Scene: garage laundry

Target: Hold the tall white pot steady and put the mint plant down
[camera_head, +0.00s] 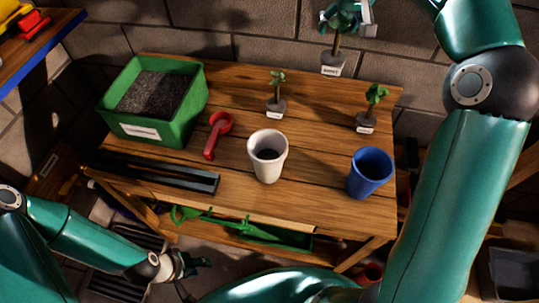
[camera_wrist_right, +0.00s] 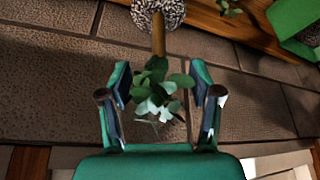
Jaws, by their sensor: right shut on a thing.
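The white pot (camera_head: 266,170) stands upright near the table's front, with something dark low inside it. My right gripper (camera_wrist_right: 160,95) is shut on the leafy top of a plant (camera_wrist_right: 158,35), taken as the mint plant, with its stem and speckled root ball beyond the fingers. In the head view this plant (camera_head: 335,45) is held up at the table's back edge, its white label too small to read surely. My left gripper (camera_head: 190,264) is below the table's front edge, apart from the pot. Its finger opening is unclear.
On the wooden table (camera_head: 310,130) are a green soil bin (camera_head: 190,105), red scoop (camera_head: 217,135), blue pot (camera_head: 370,174), two small labelled plants (camera_head: 275,95) (camera_head: 372,105) and a dark long tray (camera_head: 160,172). Bare wood surrounds the white pot. A block wall stands behind.

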